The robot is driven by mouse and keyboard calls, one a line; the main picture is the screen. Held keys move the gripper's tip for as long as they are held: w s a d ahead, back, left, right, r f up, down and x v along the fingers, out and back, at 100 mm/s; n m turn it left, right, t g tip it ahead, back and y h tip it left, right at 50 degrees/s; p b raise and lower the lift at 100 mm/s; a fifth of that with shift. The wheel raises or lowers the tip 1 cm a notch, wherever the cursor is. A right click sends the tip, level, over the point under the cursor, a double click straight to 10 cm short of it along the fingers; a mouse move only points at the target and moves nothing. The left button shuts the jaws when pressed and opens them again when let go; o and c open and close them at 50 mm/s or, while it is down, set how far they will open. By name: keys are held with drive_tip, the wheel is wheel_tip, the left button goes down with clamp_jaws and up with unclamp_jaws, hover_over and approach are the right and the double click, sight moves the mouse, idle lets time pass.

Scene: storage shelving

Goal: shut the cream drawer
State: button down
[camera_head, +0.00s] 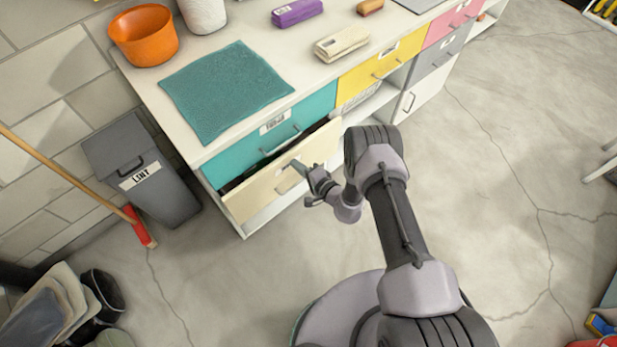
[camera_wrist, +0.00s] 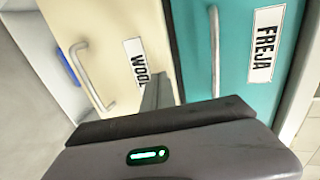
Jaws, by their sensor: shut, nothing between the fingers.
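The cream drawer (camera_head: 258,195) is below the teal drawer (camera_head: 250,140) at the left end of the cabinet. It is partly open: its front stands out, with a dark gap above it. My gripper (camera_head: 299,169) is shut and empty at the right part of the drawer front. In the wrist view the fingers (camera_wrist: 158,92) point at the front beside the label, near the teal drawer. I cannot tell whether they touch it.
A dark grey bin (camera_head: 150,180) and a broom (camera_head: 138,226) stand left of the cabinet. The teal mat (camera_head: 225,88) and orange pot (camera_head: 143,36) are on the countertop (camera_head: 180,150). An open shelf (camera_head: 372,108) is right of the drawer.

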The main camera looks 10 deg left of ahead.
sight(288, 156)
drive_tip(key=shift+w+a, duration=0.6)
drive_tip(key=shift+a, duration=0.05)
drive_tip(key=b+x, duration=0.2)
drive_tip(key=r+b+x, duration=0.1)
drive_tip(key=b+x, duration=0.1)
drive_tip(key=shift+w+a+f, duration=0.1)
drive_tip(key=shift+w+a, duration=0.15)
drive_tip(key=shift+a, duration=0.05)
drive_tip(key=shift+w+a+r, duration=0.1)
drive_tip(key=shift+w+r, duration=0.05)
drive_tip(key=shift+r, duration=0.3)
